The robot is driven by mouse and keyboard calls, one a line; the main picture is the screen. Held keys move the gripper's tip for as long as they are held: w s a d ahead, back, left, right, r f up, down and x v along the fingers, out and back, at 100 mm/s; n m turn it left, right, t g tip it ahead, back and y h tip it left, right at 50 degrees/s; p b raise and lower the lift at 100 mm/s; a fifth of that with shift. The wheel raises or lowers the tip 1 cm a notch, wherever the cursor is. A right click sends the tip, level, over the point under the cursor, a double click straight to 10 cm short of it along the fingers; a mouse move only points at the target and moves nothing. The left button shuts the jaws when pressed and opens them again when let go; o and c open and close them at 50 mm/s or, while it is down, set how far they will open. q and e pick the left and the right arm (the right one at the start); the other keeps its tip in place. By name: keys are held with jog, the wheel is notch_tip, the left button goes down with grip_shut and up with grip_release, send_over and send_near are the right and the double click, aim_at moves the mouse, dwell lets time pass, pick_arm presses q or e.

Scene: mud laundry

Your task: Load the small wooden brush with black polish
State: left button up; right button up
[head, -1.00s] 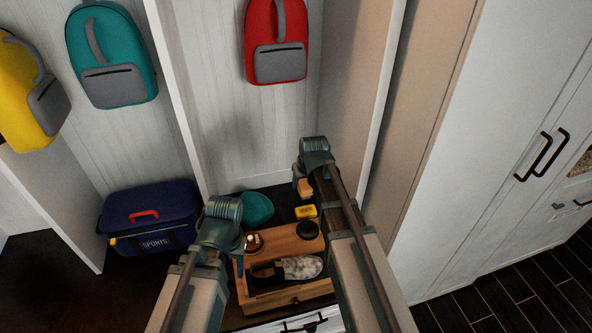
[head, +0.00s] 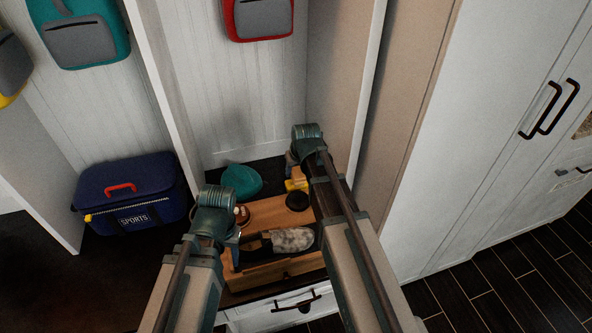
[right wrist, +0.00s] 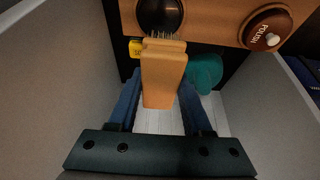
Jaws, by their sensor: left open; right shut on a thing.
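My right gripper (right wrist: 158,98) is shut on the small wooden brush (right wrist: 162,75). Its bristles point toward the round black polish (right wrist: 160,14) at the top of the right wrist view. The bristle tips show just short of the black disc; I cannot tell whether they touch. In the head view the black polish (head: 297,201) sits on the wooden box (head: 268,212), just below my right gripper (head: 292,170). A brown tin lid marked POLISH (right wrist: 267,28) lies beside it. My left gripper (head: 230,245) is open at the box's left side, its fingers partly hidden.
A mottled, dark-toed shoe (head: 290,240) lies on the box. A yellow item (head: 298,184) and a teal item (head: 241,180) are behind it. Cubby walls stand close on both sides. A blue sports bag (head: 135,190) is at left.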

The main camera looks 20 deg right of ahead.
jog(key=f, duration=0.1)
jog(key=f+b, duration=0.2)
jog(key=f, duration=0.1)
jog(key=shift+d+f, duration=0.1)
jog(key=shift+d, duration=0.25)
pick_arm(q)
jog(key=f, duration=0.4)
jog(key=shift+d+f, duration=0.1)
jog(key=shift+d, duration=0.25)
notch_tip(320, 180, down, 6)
jog(key=b, duration=0.6)
pick_arm(e)
notch_tip(320, 180, down, 6)
jog(key=shift+r, duration=0.1)
pick_arm(q)
jog(key=shift+f+b, duration=0.45)
jog(key=shift+b, duration=0.25)
pick_arm(e)
jog(key=shift+f, duration=0.55)
pick_arm(q)
jog(key=shift+r, duration=0.1)
pick_arm(e)
jog(key=shift+r, duration=0.15)
pick_arm(q)
notch_tip(320, 180, up, 7)
jog(key=p, duration=0.7)
pick_arm(e)
notch_tip(320, 180, up, 7)
jog(key=shift+f, duration=0.15)
